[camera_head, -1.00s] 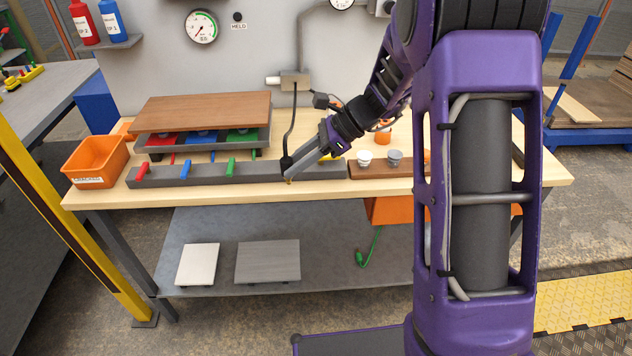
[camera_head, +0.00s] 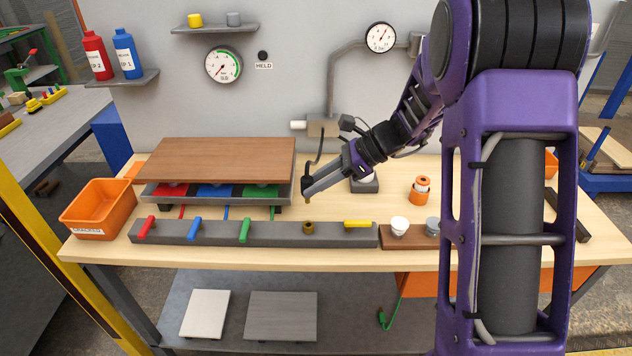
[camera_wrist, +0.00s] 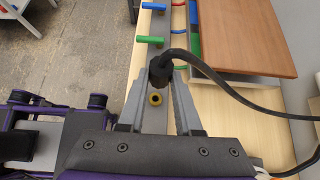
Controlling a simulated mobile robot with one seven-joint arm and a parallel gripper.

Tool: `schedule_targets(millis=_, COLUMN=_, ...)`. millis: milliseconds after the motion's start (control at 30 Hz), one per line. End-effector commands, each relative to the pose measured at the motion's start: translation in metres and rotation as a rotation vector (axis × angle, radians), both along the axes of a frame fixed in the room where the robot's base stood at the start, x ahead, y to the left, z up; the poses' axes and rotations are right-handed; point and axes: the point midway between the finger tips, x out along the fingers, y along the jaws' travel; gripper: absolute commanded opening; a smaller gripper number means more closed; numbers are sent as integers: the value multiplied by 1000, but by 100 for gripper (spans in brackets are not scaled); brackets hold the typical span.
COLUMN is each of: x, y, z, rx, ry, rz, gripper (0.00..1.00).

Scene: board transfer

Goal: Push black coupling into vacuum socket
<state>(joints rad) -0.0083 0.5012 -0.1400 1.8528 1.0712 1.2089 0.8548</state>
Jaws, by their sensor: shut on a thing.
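My gripper (camera_head: 309,190) is shut on the black coupling (camera_head: 306,184), with a black hose running up from it toward the wall fitting. In the wrist view my gripper (camera_wrist: 160,78) has the coupling (camera_wrist: 159,70) between its two grey fingers. The vacuum socket (camera_head: 308,228), a brass ring, sits in the top of the grey rail (camera_head: 275,233). It also shows in the wrist view (camera_wrist: 155,99), nearer the palm than the coupling. The coupling is held above the rail and apart from the socket.
Red (camera_head: 147,227), blue (camera_head: 194,228), green (camera_head: 244,230) and yellow (camera_head: 357,224) levers line the rail. A brown board (camera_head: 215,160) lies over coloured pads left of my gripper. An orange bin (camera_head: 97,208) stands at far left; white and grey cups (camera_head: 399,226) stand right.

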Motion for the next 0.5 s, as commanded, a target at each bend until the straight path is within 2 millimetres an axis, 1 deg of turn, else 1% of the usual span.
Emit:
schedule_targets(millis=433, x=0, y=-2, z=1, rx=1, ry=-1, rz=2, gripper=0)
schedule_targets(millis=500, x=0, y=-1, z=-3, rx=0, ry=0, rz=2, gripper=0)
